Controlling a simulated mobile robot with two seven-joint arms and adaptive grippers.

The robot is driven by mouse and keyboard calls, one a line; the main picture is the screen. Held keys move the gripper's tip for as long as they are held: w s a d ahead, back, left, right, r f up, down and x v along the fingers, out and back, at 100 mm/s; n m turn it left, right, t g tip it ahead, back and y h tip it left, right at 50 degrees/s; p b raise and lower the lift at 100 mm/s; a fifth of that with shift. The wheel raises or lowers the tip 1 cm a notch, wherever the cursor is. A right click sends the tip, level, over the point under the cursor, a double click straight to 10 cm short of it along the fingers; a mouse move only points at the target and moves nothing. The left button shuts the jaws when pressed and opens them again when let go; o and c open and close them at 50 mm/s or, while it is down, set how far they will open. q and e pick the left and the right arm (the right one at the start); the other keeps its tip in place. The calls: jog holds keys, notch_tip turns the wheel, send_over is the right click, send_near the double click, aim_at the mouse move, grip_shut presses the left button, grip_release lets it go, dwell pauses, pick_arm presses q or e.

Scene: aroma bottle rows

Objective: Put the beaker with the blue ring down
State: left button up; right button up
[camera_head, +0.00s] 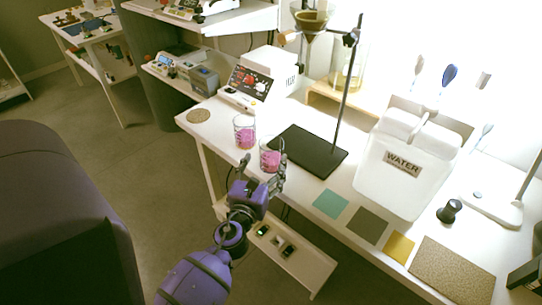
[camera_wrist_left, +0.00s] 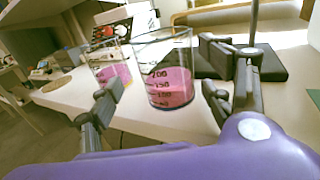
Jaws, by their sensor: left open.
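Two clear glass beakers with pink liquid stand upright at the white table's front edge. The nearer beaker (camera_head: 270,158) shows large in the left wrist view (camera_wrist_left: 168,85), with dark volume marks and a thin dark bluish line at its base. The other beaker (camera_head: 244,137) is behind and to the left of it, also in the left wrist view (camera_wrist_left: 110,70). I cannot clearly tell a blue ring on either. My left gripper (camera_head: 263,172) is open and empty, its fingers (camera_wrist_left: 162,98) spread in front of the nearer beaker. My right gripper is not in view.
A black stand base (camera_head: 308,150) with an upright rod is just right of the beakers. A round cork mat (camera_head: 198,116) lies left. Colored squares (camera_head: 330,204), a large WATER container (camera_head: 403,170) and a brown mat (camera_head: 452,270) are further right.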

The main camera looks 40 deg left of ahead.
aim_at(274, 145)
pick_arm(q)
jog(key=x, duration=0.5)
jog(key=shift+w+d+r+p, duration=0.1)
jog(key=shift+d+p, duration=0.2)
jog(key=shift+d, duration=0.05)
jog(key=c, duration=1.3)
jog(key=shift+r, duration=0.2)
jog(key=shift+c, duration=1.3)
